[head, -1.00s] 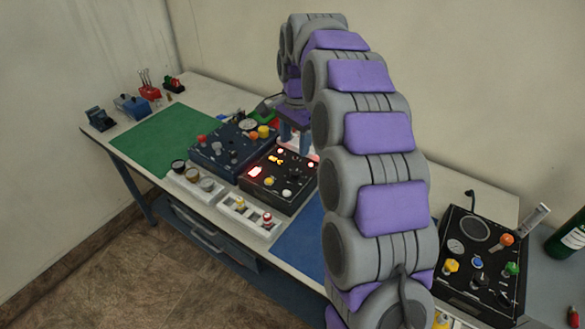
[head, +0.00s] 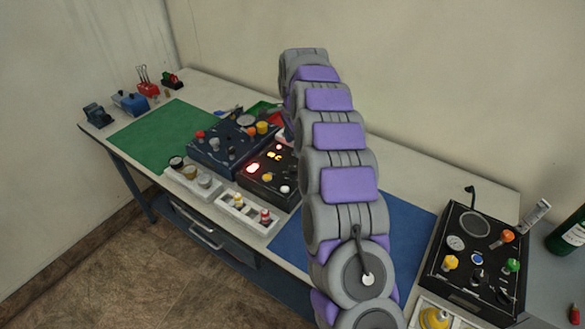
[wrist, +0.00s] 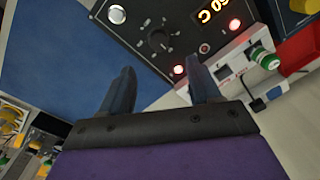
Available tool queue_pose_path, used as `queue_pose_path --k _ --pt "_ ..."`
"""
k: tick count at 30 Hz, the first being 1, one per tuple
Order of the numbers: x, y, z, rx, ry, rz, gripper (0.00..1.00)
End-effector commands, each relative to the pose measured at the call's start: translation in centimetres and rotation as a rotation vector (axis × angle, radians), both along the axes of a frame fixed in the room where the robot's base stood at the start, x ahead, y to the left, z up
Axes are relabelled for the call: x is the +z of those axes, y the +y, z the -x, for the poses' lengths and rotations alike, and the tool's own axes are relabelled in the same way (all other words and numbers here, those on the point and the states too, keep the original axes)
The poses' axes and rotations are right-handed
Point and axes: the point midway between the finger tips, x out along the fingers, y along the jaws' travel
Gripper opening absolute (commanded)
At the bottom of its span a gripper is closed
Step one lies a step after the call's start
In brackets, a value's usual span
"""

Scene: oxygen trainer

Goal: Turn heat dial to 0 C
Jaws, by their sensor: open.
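In the wrist view a black control box (wrist: 140,48) shows a dark round dial (wrist: 158,40) ringed by small marks. This looks like the heat dial; its pointer is too small to read. An orange display (wrist: 212,10) on the box shows a number ending in 0 and a C; the first digit is unclear. My gripper (wrist: 160,78) is open and empty, its fingers apart, with the dial beyond the fingertips. No contact shows. In the head view the box (head: 262,190) is partly hidden by my arm, which also hides my gripper.
A blue panel (head: 230,150) stands left of the black box, and white switch blocks (head: 250,215) lie in front. Another black panel (head: 478,260) stands on the right. The blue mat (head: 400,222) and green mat (head: 160,135) look largely clear.

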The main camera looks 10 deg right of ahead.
Motion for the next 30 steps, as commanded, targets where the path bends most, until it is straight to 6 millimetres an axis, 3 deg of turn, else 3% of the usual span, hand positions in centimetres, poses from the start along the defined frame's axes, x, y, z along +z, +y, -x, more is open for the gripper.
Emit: queue_pose_path --k 6,15,21,30 --pt "-4.6 0.3 -0.1 0.0 0.003 0.003 0.62" --pt "-9.2 0.3 -0.3 0.0 0.002 0.002 0.62" --pt "-10.3 0.3 -0.4 0.0 0.002 0.001 0.62" --pt "-10.4 0.3 -0.4 0.0 0.001 0.002 0.61"
